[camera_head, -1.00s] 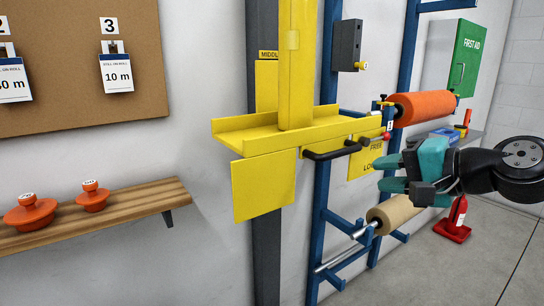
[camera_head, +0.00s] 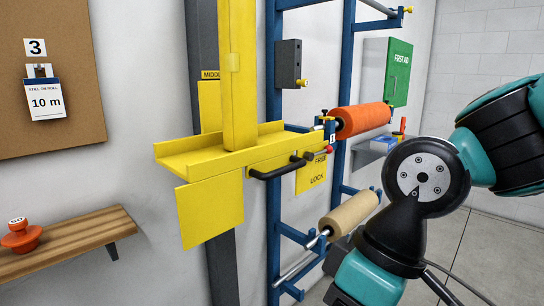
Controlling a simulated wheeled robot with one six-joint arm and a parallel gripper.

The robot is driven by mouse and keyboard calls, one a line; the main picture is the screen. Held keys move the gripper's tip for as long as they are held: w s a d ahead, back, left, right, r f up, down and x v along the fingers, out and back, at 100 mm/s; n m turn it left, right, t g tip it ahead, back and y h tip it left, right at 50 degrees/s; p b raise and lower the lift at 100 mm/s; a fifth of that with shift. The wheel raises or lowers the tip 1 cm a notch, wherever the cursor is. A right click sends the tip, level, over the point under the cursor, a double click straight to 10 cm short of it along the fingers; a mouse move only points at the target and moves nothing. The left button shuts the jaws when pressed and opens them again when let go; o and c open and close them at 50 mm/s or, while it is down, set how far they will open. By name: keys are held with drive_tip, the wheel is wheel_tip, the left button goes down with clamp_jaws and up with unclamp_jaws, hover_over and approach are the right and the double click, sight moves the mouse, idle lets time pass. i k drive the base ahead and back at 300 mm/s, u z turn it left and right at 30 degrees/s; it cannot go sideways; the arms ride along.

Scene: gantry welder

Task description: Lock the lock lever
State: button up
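A bent black handle (camera_head: 275,173) is on the carriage front, just left of the lever. My gripper (camera_head: 362,284) seems to be the teal part at the bottom edge, below and right of the lever and apart from it. Its fingers are out of the picture.
An orange roll (camera_head: 361,118) and a tan roll (camera_head: 350,212) hang on the blue frame (camera_head: 273,100) behind and right of the lever. A wooden shelf (camera_head: 75,238) is at the lower left. A green first aid box (camera_head: 398,72) is on the wall.

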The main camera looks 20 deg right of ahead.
sight(320, 152)
drive_tip(key=u, duration=0.05)
drive_tip(key=k, duration=0.65)
drive_tip(key=z, duration=0.6)
drive_tip(key=i, duration=1.35)
drive_tip(key=u, duration=0.35)
